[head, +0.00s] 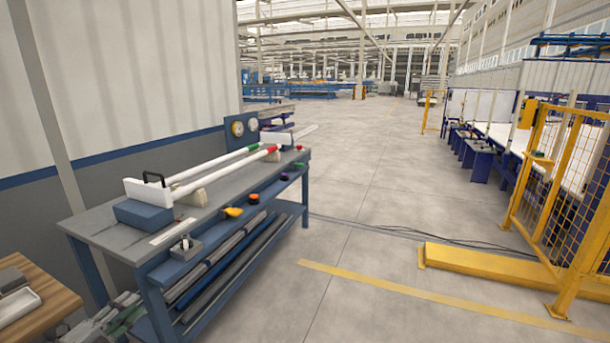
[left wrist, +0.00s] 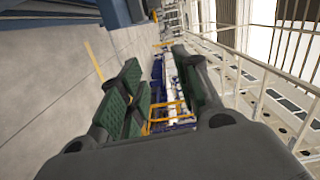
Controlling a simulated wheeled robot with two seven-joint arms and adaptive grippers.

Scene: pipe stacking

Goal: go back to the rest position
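My left gripper (head: 116,318) is low at the left edge of the head view, in front of the workbench's near end. In the left wrist view its padded fingers (left wrist: 160,72) stand apart with nothing between them. My right gripper is in neither view. Two white pipes lie along the workbench (head: 105,237): one with a green band (head: 225,158) and one with a red band (head: 228,170). They rest on light supports, with their near ends at a blue block with a black handle (head: 145,213). No gripper touches them.
Coloured pieces, including a yellow one (head: 233,212), sit along the bench's front edge. A wooden table (head: 40,292) is at the lower left. A yellow barrier (head: 490,264) and mesh fence (head: 560,170) stand right.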

